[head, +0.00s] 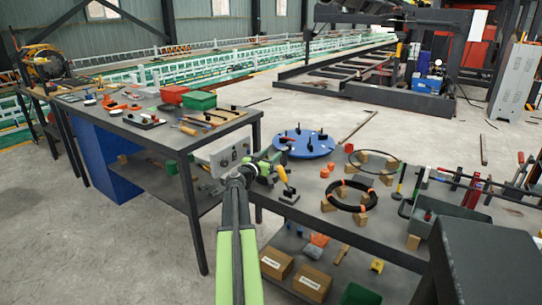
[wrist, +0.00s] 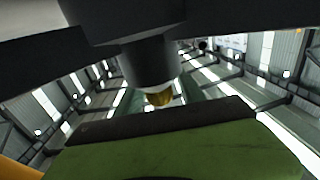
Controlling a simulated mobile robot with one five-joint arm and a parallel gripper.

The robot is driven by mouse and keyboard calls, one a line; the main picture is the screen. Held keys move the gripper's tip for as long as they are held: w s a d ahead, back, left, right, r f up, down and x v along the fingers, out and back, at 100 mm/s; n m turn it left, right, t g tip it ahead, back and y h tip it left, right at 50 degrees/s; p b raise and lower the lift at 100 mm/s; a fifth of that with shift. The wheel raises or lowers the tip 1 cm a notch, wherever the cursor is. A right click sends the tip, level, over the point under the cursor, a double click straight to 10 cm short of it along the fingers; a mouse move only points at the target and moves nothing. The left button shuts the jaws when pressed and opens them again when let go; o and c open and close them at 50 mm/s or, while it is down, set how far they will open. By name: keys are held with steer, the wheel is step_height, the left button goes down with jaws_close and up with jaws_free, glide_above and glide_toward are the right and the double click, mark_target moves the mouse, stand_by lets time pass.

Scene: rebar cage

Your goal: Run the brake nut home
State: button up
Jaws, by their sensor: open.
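My gripper (head: 262,163) is open at the end of my lime-green arm, beside a small green-and-black fixture with a yellow-orange handle (head: 283,175) at the near table's left end. My arm partly covers this fixture. In the wrist view, a dark cylinder (wrist: 150,62) hangs down with a small brass-yellow end (wrist: 159,98). Below it is a green block with a black upper face, filling the lower part. I cannot tell which part is the brake nut, or whether my gripper touches anything.
A grey box (head: 228,155) stands behind my arm. The left bench holds red (head: 174,94) and green bins (head: 199,100).

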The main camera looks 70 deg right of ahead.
jaws_close()
steer(key=shift+m+g, duration=0.3)
steer(key=shift+g, duration=0.2)
